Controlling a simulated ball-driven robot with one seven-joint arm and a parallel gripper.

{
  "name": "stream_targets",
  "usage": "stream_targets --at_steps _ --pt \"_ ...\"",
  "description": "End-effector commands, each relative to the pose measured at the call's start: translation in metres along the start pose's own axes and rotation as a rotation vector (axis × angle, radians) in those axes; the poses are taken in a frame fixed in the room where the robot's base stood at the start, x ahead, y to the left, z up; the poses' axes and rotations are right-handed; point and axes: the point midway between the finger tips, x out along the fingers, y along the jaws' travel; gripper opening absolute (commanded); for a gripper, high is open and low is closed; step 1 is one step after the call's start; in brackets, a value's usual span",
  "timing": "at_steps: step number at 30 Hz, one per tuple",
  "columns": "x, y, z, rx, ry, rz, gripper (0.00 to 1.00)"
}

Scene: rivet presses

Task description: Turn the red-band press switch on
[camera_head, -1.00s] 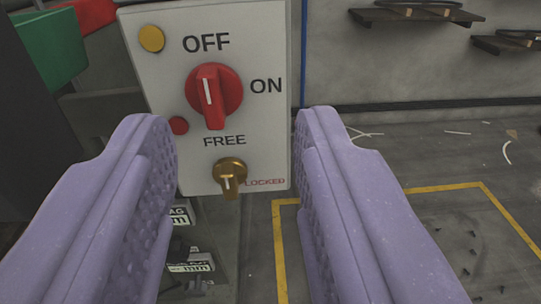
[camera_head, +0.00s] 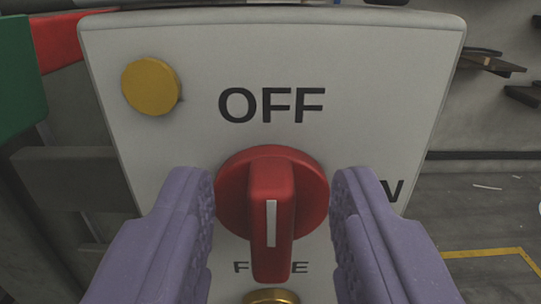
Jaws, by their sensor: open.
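The red rotary switch (camera_head: 271,205) sits on a pale switch panel (camera_head: 330,60), below the printed word OFF. Its handle stands upright, with the white mark line vertical. The ON label to its right is mostly hidden behind my right finger, and the FREE label below is partly covered by the handle. My gripper (camera_head: 272,220) is open, with one lilac finger on each side of the switch. A gap shows between each finger and the handle. Whether the fingertips touch the round red base I cannot tell.
A round yellow button or lamp (camera_head: 151,87) is at the panel's upper left. A brass knob (camera_head: 271,297) shows at the bottom edge below the switch. Green (camera_head: 18,85) and red (camera_head: 62,42) parts stand at the left. Open floor with a yellow line (camera_head: 490,253) lies at the right.

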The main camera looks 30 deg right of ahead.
Motion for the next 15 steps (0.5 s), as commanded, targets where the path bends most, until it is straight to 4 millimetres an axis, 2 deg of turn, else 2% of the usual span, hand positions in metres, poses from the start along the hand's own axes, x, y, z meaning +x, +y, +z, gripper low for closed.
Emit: stream_targets --at_steps 8,9,14,15 --pt "0.0037 -0.0002 -0.0005 0.000 0.000 -0.001 0.43" --pt "0.0036 -0.0002 -0.0005 0.000 0.000 -0.001 0.38" --pt "0.0035 -0.0003 -0.0005 0.000 0.000 -0.001 0.01" --pt "0.0035 -0.0002 -0.0005 0.000 0.000 -0.001 0.00"
